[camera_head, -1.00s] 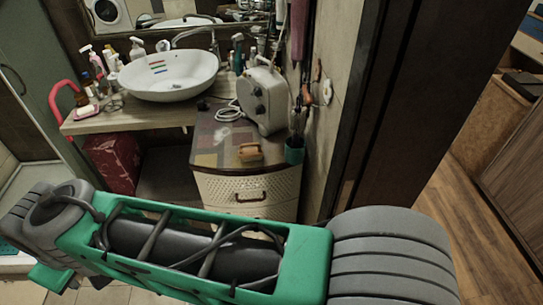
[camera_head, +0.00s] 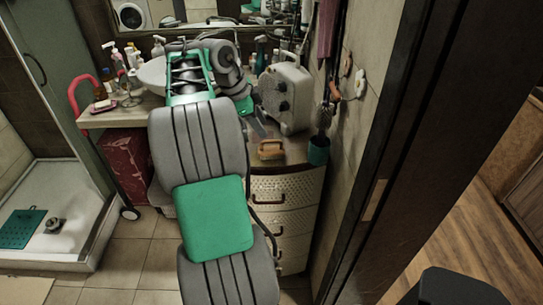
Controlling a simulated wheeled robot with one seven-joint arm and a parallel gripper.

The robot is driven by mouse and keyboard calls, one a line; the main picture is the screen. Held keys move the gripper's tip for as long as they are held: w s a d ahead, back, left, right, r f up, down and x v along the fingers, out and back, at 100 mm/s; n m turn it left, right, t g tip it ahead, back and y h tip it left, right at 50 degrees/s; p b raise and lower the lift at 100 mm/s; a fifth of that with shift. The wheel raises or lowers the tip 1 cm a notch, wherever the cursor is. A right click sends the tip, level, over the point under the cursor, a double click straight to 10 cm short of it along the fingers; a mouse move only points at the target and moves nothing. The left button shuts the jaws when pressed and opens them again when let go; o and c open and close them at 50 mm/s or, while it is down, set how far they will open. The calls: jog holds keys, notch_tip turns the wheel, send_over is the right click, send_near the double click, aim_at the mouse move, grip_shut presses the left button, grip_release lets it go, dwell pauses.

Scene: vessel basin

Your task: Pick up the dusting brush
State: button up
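A small brush (camera_head: 270,149) with an orange-brown wooden body, which I take for the dusting brush, lies on top of the drawer cabinet (camera_head: 290,190), near its front edge. My arm reaches from the bottom of the view up over the basin and bends down to the right. My gripper (camera_head: 258,124) is a small dark shape over the cabinet top, just behind and left of the brush. It looks apart from the brush. The finger gap is too small and dark to read, and I see nothing held.
A cream appliance (camera_head: 287,97) stands behind the brush. A dark green holder (camera_head: 318,152) with a dark brush-like item is at the right wall. My arm covers much of the white basin (camera_head: 152,75). Bottles and a soap dish (camera_head: 103,105) are on the left counter.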

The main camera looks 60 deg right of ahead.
aim_at(267, 142)
jog(key=x, duration=0.5)
jog(key=shift+s+a+f, duration=0.1)
jog(key=shift+a+f, duration=0.1)
jog(key=shift+f, duration=0.2)
grip_shut()
dwell(1.0)
